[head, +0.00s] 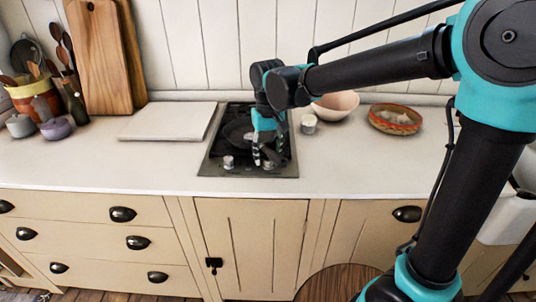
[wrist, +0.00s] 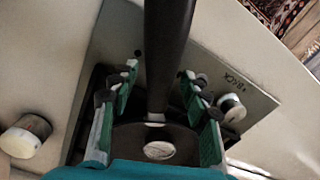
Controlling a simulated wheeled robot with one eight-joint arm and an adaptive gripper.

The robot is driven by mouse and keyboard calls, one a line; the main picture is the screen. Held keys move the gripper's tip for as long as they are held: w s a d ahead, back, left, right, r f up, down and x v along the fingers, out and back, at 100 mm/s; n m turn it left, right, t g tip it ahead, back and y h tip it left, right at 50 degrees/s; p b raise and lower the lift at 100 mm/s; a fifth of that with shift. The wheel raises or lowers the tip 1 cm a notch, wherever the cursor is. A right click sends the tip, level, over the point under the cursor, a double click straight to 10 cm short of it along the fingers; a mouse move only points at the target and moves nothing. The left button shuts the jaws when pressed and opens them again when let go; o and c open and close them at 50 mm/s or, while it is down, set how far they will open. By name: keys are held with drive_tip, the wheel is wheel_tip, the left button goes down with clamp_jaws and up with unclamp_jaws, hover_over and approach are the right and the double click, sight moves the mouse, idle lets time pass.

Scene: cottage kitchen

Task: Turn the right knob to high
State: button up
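The dark cooktop (head: 211,165) is set into the white counter, with a black pan (head: 236,132) on it. The left knob (head: 228,162) shows at its front edge, and in the wrist view (wrist: 232,106) beside small markings. My gripper (head: 268,160) is over the front right of the cooktop, pointing down. In the wrist view my gripper (wrist: 158,90) has its fingers apart, with a dark handle (wrist: 168,50) between them and gaps on both sides. The right knob is not clearly visible; my gripper or the handle seems to cover it.
A small jar (head: 308,124), a pink bowl (head: 336,105) and a red-rimmed bowl (head: 395,119) stand right of the cooktop. A white board (head: 168,121) lies on its left. Cutting boards (head: 100,58) and utensils stand at the far left. The front counter strip is clear.

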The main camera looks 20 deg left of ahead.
drive_tip(key=c, duration=1)
drive_tip(key=shift+n, duration=0.8)
clamp_jaws()
drive_tip(key=o, duration=1.1)
unclamp_jaws()
drive_tip(key=shift+o, duration=0.2)
